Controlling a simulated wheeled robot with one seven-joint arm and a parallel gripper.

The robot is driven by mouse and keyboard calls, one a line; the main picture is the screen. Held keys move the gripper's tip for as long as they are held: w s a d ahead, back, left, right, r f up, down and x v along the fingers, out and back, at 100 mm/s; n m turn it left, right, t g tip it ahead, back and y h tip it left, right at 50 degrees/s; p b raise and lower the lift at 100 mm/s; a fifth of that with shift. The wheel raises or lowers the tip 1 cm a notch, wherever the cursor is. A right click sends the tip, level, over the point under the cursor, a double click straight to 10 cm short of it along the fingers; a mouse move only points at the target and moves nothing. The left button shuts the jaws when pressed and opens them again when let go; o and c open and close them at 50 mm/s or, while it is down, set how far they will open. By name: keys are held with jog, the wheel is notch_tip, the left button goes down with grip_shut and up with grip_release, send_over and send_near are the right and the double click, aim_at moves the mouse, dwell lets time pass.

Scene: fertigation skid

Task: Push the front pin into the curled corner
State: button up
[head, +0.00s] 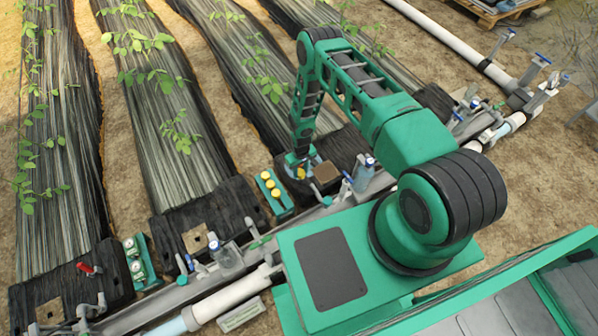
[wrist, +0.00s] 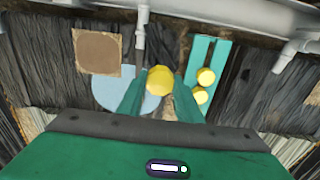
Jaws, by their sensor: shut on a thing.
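My gripper (head: 299,172) is low over the dark film end (head: 345,145) of the third bed from the left. In the wrist view its two green fingers (wrist: 160,98) are shut on a pin with a yellow head (wrist: 159,79). The pin's lower part is hidden, so I cannot tell whether it touches the film. A green pin rack (head: 283,209) with several yellow heads stands just left of the gripper in the head view. In the wrist view the rack (wrist: 204,54) is to the right, with two heads visible. I cannot clearly make out the curled corner.
A tan square (wrist: 97,52) lies on the film by the gripper, with a pale blue round patch (wrist: 108,92) below it. A white riser pipe (wrist: 141,40) stands close by. A grey pipe with blue-handled valves (head: 362,172) runs along the bed ends. Another green rack (head: 140,262) is at left.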

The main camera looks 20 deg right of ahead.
jog(key=shift+f, duration=4.9)
jog(key=shift+f, duration=0.5)
jog(key=o, duration=1.1)
jog(key=shift+r, duration=0.1)
jog(key=shift+r, duration=3.85)
